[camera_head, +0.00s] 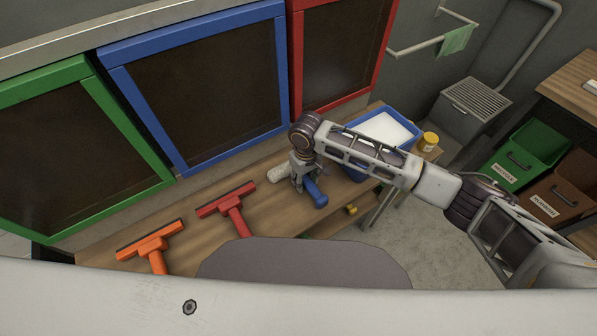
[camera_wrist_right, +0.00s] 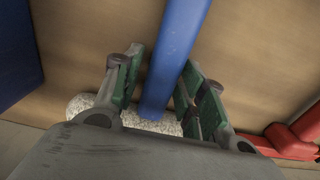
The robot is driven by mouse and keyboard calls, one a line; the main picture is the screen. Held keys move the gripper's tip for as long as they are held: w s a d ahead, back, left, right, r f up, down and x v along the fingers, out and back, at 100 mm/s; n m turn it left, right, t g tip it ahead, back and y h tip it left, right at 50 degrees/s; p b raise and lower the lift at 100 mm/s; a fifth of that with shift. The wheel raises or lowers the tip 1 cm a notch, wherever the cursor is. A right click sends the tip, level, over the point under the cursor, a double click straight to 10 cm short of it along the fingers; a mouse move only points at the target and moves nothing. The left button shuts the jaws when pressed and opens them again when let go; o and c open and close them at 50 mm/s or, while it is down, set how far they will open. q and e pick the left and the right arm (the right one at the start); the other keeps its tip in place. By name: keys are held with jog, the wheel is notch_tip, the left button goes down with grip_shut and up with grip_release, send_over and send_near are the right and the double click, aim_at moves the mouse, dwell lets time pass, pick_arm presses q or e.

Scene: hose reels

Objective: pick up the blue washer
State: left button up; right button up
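The blue washer lies on the wooden bench, with a blue handle (camera_head: 317,194) pointing toward me and a fluffy white sleeve (camera_head: 279,173) at its far end. My right gripper (camera_head: 306,184) is over the washer and hides where handle and sleeve meet. In the right wrist view, the blue handle (camera_wrist_right: 172,55) runs between the two green-padded fingers (camera_wrist_right: 163,72) of this gripper. The fingers are apart, with a gap on the left of the handle; the right finger is close to it. The white sleeve (camera_wrist_right: 88,103) lies crosswise, partly hidden by the gripper. My left gripper is not in view.
A red squeegee (camera_head: 233,207) and an orange squeegee (camera_head: 152,243) lie to the left on the bench (camera_head: 190,205). A blue tub (camera_head: 352,173) with white contents stands right, beside a yellow-lidded jar (camera_head: 429,141). Framed dark panels (camera_head: 205,95) rise behind the bench.

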aim_at(305, 177)
jog(key=c, duration=0.7)
jog(key=shift+r, duration=0.15)
jog(key=shift+r, duration=4.9)
jog(key=o, duration=0.4)
jog(key=c, duration=0.4)
